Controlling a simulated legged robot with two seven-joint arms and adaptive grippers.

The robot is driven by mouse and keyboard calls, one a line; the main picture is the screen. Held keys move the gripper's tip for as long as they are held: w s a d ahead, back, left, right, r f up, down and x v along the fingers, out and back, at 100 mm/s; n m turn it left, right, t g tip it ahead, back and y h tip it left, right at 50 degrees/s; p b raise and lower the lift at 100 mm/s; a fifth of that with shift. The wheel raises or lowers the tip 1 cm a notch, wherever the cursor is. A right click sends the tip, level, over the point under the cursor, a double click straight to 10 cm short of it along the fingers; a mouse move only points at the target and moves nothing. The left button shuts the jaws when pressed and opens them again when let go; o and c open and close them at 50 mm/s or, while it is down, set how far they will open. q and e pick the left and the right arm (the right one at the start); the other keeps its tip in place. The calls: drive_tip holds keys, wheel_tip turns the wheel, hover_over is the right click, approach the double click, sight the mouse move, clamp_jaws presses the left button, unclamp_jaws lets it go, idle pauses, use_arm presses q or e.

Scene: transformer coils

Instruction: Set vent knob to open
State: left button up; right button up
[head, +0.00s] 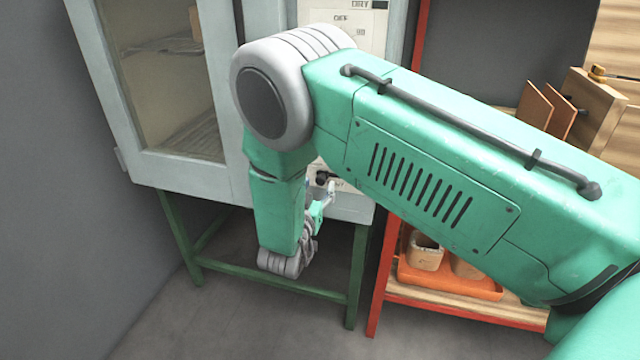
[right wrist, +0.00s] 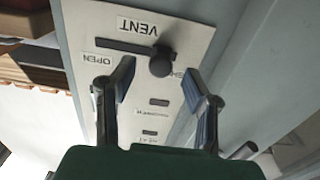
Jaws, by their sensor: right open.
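The black vent knob (right wrist: 162,61) shows in the right wrist view on a pale panel (right wrist: 180,28) marked VENT, in upside-down lettering. It sits at the right end of a dark slot (right wrist: 122,46). An OPEN label (right wrist: 97,59) is near the slot's left end; another label by the knob is mostly hidden. My right gripper (right wrist: 160,72) is open, its two fingers on either side of the knob, with gaps visible; depth contact cannot be told. In the head view my right gripper (head: 325,200) is at the cabinet's lower front, partly hidden by my arm. My left gripper is out of view.
The grey cabinet (head: 232,165) has a glazed door (head: 165,80) and stands on a green frame (head: 270,284). A red-framed shelf (head: 376,285) with an orange tray (head: 445,282) is to its right. The floor (head: 230,325) in front is clear.

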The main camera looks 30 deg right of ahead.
sight(320, 182)
drive_tip(key=shift+x, duration=1.4)
drive_tip(key=shift+w, duration=0.1)
clamp_jaws()
drive_tip(key=shift+d, duration=0.15)
